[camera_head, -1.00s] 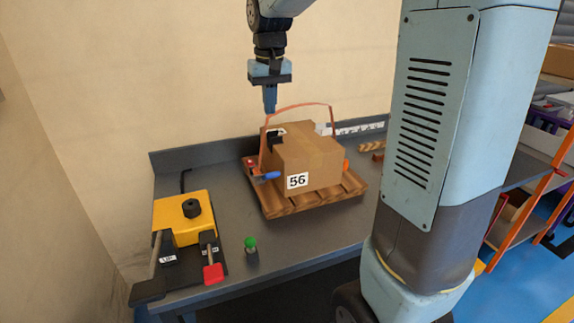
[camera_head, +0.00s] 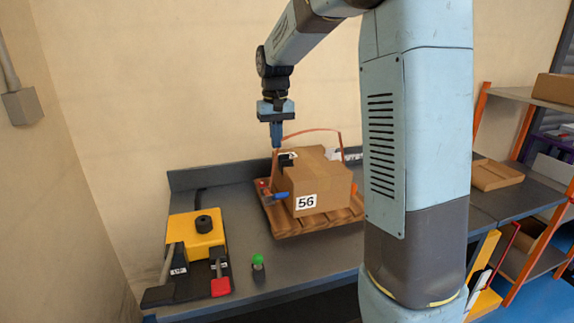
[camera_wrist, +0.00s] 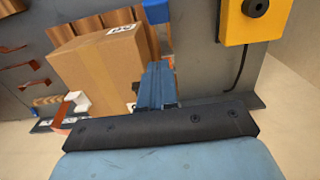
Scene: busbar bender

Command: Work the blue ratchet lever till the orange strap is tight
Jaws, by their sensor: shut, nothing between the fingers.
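The blue ratchet lever (camera_head: 281,196) sticks out at the left side of a brown box on a wooden pallet; its blue end also shows at the top of the wrist view (camera_wrist: 157,11). The orange strap (camera_head: 318,131) arches loosely above the box (camera_head: 322,178), with a gap under it. My gripper (camera_head: 277,146) points down, shut and empty, above the box's back left edge, above and behind the lever and apart from it. In the wrist view the shut fingers (camera_wrist: 156,82) are beside the box, and they hide part of the ratchet area.
The pallet (camera_head: 290,229) lies on the grey bench (camera_head: 240,282). A yellow bender (camera_head: 195,238) with black and red handles stands at the left. A green-topped button (camera_head: 258,261) stands in front. A wall is close behind.

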